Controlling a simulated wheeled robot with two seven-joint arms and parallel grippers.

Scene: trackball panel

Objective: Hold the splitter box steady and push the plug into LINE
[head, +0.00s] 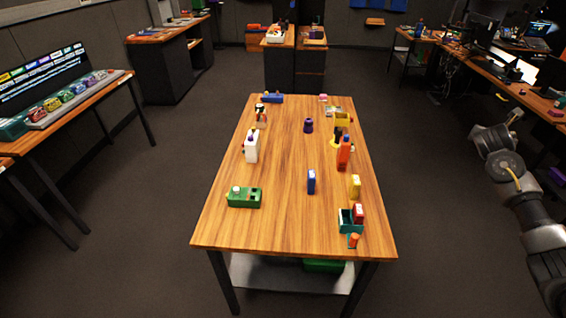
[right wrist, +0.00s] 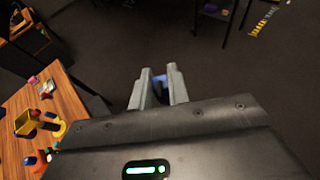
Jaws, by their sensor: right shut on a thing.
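A green box (head: 244,197) with a white round knob and dark parts on top sits at the left front of the wooden table (head: 285,225); I cannot tell if it is the splitter box. No LINE label or socket is readable. My right gripper (right wrist: 160,90) is shut on a small bluish thing (right wrist: 158,84), mostly hidden between its fingers; I cannot tell if it is the plug. It is out over the floor, to the right of the table. My right arm shows at the right edge of the head view. My left gripper is not in view.
The table also bears a white bottle (head: 251,147), a blue box (head: 311,181), a teal bin (head: 345,221), an orange bottle (head: 344,153) and a purple thing (head: 308,125). Its middle is mostly clear. Desks stand at right.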

